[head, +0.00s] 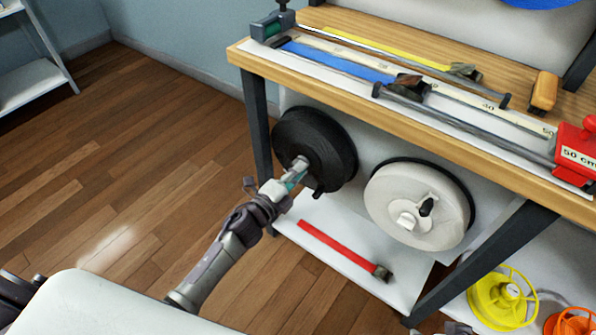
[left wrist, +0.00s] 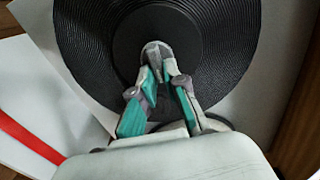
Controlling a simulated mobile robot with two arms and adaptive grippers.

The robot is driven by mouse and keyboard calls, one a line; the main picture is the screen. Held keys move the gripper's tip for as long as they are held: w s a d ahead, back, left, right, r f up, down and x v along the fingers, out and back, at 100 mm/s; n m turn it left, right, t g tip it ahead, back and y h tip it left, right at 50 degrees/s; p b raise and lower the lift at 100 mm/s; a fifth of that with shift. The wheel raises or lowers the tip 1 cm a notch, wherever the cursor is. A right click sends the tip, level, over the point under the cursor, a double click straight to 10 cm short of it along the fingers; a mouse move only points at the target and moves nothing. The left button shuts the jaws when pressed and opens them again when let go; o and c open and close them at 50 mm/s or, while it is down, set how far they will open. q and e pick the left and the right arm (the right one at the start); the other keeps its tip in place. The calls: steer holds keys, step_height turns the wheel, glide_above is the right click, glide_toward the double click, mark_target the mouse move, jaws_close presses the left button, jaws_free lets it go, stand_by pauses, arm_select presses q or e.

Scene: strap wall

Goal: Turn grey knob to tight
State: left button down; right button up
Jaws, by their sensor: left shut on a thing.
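A black reel (head: 318,140) of wound strap hangs under the bench at the left. In the left wrist view its ridged coil (left wrist: 225,45) fills the top, around a smooth dark hub (left wrist: 185,35). The grey knob (left wrist: 157,47) is at the hub, mostly hidden by the fingertips. My left gripper (head: 296,172) reaches the hub from the front. In the left wrist view my left gripper (left wrist: 155,62) has its fingers closed together on the knob. I cannot read any tight marking on the reel. My right gripper does not show.
A white reel (head: 380,195) with a pale knob and dark handle hangs close to the right. A red strap (head: 335,247) lies on the shelf below. The wooden bench edge (head: 400,136) runs above, with a dark leg (head: 257,120) at left. Open floor lies left.

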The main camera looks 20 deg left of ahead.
arm_select(q)
steer(key=shift+f, duration=0.1)
steer(key=c, duration=1.2)
jaws_free()
steer(key=shift+s, duration=0.1)
steer(key=v, duration=1.2)
